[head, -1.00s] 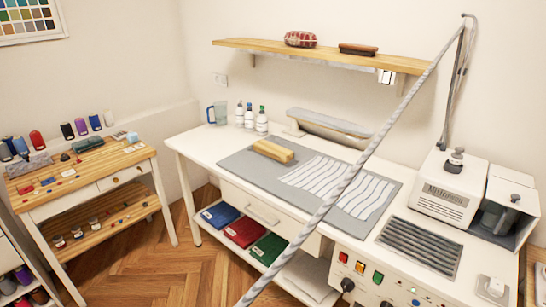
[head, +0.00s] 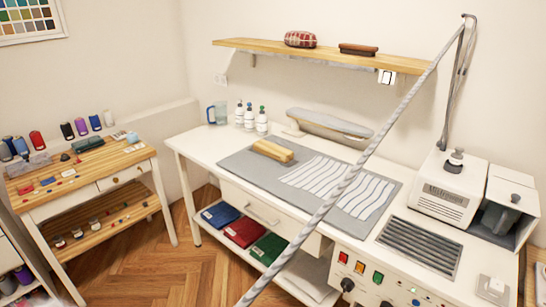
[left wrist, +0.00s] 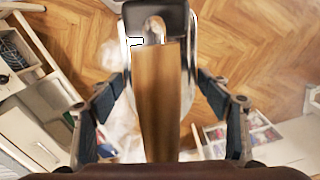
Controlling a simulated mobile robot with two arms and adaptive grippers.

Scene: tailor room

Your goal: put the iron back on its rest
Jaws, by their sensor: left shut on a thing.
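In the left wrist view, my left gripper (left wrist: 163,88) is shut on the iron by its long brown wooden handle (left wrist: 160,105). The iron's dark front bracket (left wrist: 157,18) shows at the top, with parts of its pale body on both sides. The iron hangs above the herringbone floor in this view. Its soleplate is hidden. In the head view neither gripper nor the iron shows. A dark ribbed pad (head: 420,246), seemingly the iron's rest, lies bare on the right of the white worktable (head: 200,142).
A grey mat with striped cloth (head: 340,185) and a wooden block (head: 272,151) lies left of the pad. A white steam unit (head: 447,190) stands behind it. A grey hose (head: 350,172) crosses diagonally in front. Control buttons (head: 360,267) line the table front.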

